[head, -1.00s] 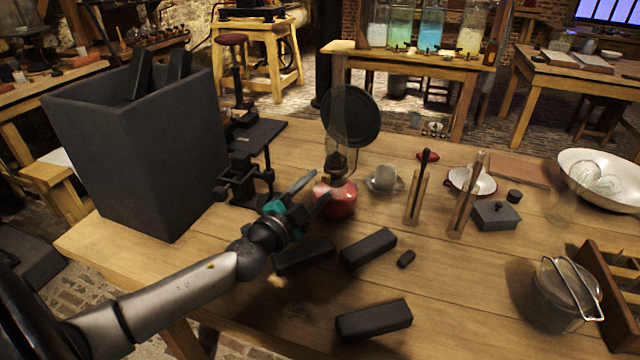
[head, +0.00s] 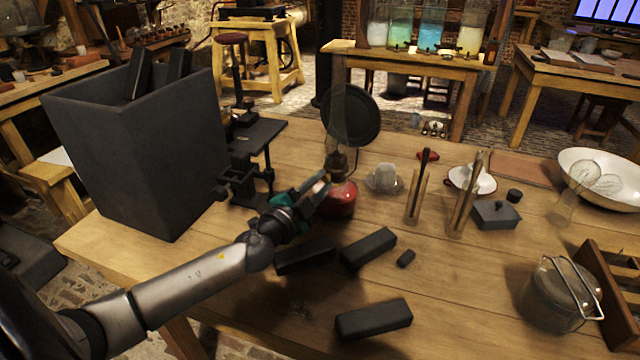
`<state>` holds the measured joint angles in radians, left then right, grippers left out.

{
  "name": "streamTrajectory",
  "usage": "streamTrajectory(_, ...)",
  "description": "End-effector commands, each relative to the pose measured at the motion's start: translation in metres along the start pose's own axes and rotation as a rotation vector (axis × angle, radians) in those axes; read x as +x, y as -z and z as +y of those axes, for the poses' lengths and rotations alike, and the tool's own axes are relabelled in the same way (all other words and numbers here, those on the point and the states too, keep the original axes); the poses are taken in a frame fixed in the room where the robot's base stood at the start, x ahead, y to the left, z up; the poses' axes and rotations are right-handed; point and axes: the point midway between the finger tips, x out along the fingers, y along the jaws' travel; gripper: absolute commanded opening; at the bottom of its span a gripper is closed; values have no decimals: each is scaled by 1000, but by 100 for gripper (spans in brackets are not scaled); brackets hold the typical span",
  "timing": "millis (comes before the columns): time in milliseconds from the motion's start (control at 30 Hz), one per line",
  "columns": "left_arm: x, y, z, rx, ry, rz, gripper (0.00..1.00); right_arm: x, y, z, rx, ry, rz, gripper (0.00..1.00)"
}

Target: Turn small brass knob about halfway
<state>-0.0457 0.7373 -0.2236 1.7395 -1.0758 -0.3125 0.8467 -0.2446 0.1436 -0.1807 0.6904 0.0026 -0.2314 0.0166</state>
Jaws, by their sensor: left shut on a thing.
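A red oil lamp (head: 341,200) with a dark burner and a clear glass chimney stands upright on the wooden table. A round dark disc (head: 351,115) shows behind the chimney. My left gripper (head: 322,183) is at the left side of the lamp's burner, just above the red bowl. Its fingers are shut on the small brass knob there. The knob is hidden by the fingertips and too small to make out. My right gripper is not in view.
A black bin (head: 138,165) and a dark clamp stand (head: 243,178) are to the left. Black blocks (head: 368,248) lie in front of the lamp. A glass cup on a saucer (head: 384,180) and upright wooden holders (head: 417,200) are to its right. The front right tabletop is partly clear.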

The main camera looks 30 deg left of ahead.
Motion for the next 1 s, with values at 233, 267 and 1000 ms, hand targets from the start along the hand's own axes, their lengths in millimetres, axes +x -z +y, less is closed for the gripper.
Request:
streamTrajectory(233,0,0,0,0,0,0,0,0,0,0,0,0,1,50)
streamTrajectory(267,0,0,0,0,0,0,0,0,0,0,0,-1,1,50)
streamTrajectory(1000,0,0,0,242,1,0,0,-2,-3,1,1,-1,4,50)
